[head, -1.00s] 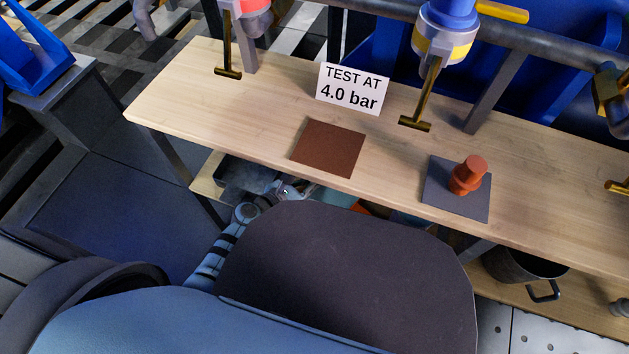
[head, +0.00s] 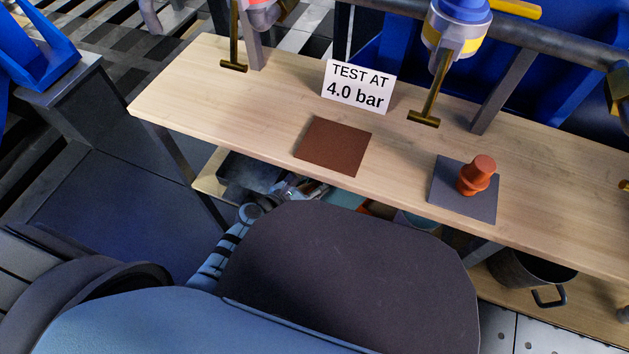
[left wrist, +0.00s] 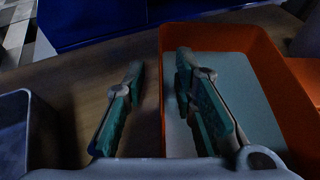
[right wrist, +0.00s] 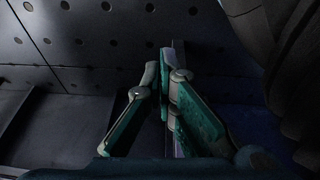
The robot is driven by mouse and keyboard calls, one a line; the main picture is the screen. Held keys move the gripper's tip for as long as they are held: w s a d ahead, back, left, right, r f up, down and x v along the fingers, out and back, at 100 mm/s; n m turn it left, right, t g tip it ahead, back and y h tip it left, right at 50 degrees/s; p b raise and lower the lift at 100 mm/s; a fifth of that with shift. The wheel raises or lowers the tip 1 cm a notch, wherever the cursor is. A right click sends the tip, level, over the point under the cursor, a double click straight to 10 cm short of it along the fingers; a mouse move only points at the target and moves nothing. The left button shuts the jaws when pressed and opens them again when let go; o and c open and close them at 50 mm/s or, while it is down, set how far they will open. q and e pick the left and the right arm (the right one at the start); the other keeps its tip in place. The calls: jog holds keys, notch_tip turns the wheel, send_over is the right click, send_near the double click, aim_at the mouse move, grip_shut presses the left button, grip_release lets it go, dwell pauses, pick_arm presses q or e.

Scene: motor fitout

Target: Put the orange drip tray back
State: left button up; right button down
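The orange drip tray (left wrist: 272,75) stands on the lower shelf, with a pale blue-grey floor inside. My left gripper (left wrist: 158,68) is open astride the tray's left wall, one finger outside and one over the inside. Whether the fingers touch the wall cannot be told. In the head view my left gripper (head: 304,190) reaches under the bench top, and the tray is mostly hidden there by the bench and my body. My right gripper (right wrist: 159,66) has its fingertips together, with nothing seen between them, near a dark perforated panel.
A grey metal bin (left wrist: 28,125) stands left of the tray. The bench top (head: 190,90) above carries a brown mat (head: 333,146), a grey mat (head: 450,200) with an orange-red fitting (head: 477,175), and a sign (head: 358,87). A dark pot (head: 530,275) is low at right.

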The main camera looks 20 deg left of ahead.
pick_arm(q)
jog(key=shift+r, duration=0.15)
